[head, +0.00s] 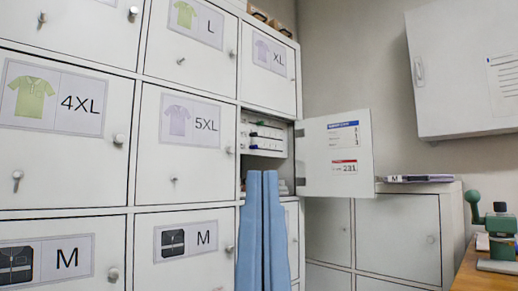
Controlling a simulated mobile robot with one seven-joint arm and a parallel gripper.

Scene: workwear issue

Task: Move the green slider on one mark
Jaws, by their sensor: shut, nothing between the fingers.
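I cannot make out a green slider in the head view. My gripper (263,178) shows as two long light-blue fingers rising from the bottom of the picture, side by side and shut with nothing between them. Its tips are in front of the lower part of an open locker compartment (244,140) and hide part of it. White stacked items (266,134) with small dark and coloured details lie inside; they are too small to tell apart. The compartment's door (337,150) stands open to the right, with a blue-headed and a red-headed label.
Closed lockers with clothing size labels (188,121) fill the left. Lower grey lockers (398,235) stand at right, with a flat package marked M (415,179) on top. A green device (497,232) stands on a wooden table (480,277). A white cabinet (465,70) hangs above.

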